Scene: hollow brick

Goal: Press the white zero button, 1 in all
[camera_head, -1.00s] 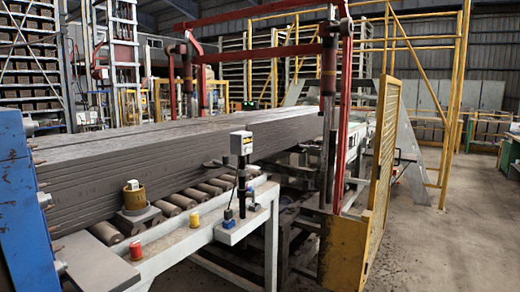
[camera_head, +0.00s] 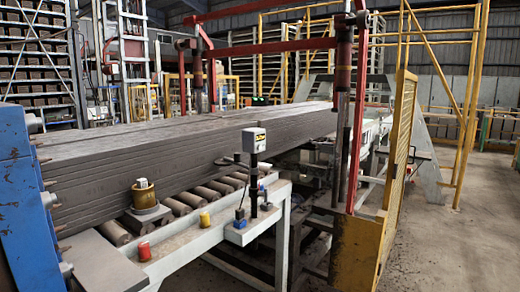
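The post rises from the front right of a pale bench frame beside the roller conveyor. My gripper and arm are not in view.
A yellow mesh gate (camera_head: 398,150) stands right; open floor (camera_head: 455,235) lies beyond.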

